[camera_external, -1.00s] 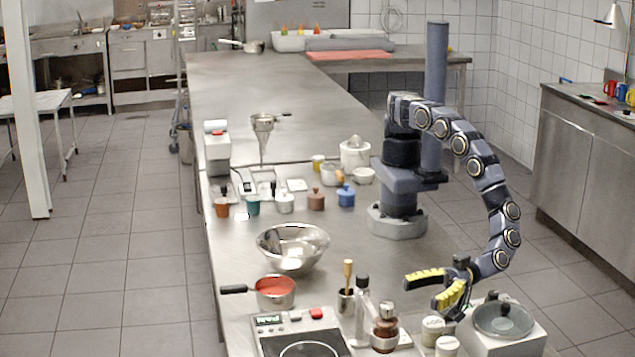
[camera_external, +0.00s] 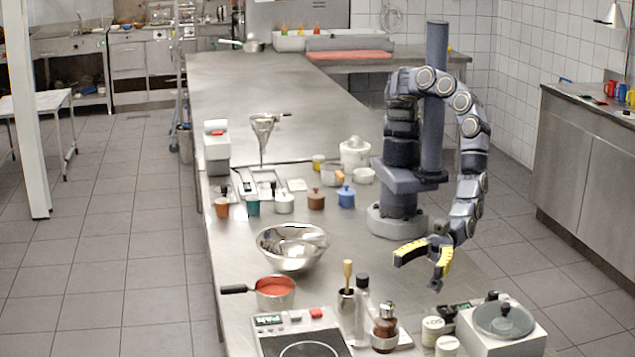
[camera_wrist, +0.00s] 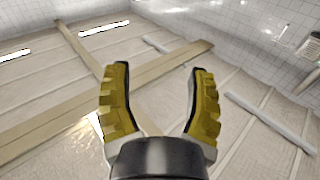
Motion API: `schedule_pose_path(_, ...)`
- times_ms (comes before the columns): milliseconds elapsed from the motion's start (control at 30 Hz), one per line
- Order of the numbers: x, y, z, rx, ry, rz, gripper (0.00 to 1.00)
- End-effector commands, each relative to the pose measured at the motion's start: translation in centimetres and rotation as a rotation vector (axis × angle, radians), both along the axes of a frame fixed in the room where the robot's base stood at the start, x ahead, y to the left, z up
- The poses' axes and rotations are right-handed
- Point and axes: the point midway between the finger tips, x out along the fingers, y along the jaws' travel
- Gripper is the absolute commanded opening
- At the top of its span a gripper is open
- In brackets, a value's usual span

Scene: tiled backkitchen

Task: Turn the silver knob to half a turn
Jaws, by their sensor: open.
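My gripper (camera_external: 417,271) is open and empty, held in the air above the right edge of the worktop, behind the small jars and the white box unit. Its two yellow-padded fingers stand wide apart in the wrist view (camera_wrist: 160,72), with nothing between them. A white hotplate unit (camera_external: 277,340) with a dark plate, a small lit display and a red button (camera_external: 316,313) lies at the front of the worktop. A small pale control (camera_external: 295,316) sits between display and button. It is too small to confirm as the silver knob. The wrist view shows no knob.
A white box unit (camera_external: 515,343) with a round glass-like top stands at the front right. Small jars (camera_external: 432,330), a brown bottle (camera_external: 385,327) and a clear bottle (camera_external: 362,310) stand left of it. A red-filled pan (camera_external: 274,292) and steel bowl (camera_external: 292,246) stand farther left.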

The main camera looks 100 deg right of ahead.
Motion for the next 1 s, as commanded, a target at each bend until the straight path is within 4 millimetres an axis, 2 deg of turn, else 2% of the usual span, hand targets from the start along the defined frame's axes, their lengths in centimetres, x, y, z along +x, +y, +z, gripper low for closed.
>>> schedule_pose_path(233,2.3,-2.0,-0.8,-0.055,0.007,0.047,0.55)
schedule_pose_path(500,2.0,-1.9,-4.9,-0.055,0.013,0.047,0.55)
schedule_pose_path(600,2.0,-1.9,-5.8,-0.051,0.012,0.046,0.55)
schedule_pose_path(800,2.3,-1.4,-6.3,-0.049,0.013,0.046,0.55)
schedule_pose_path(1000,4.2,0.3,-6.3,-0.046,0.016,0.042,0.55)
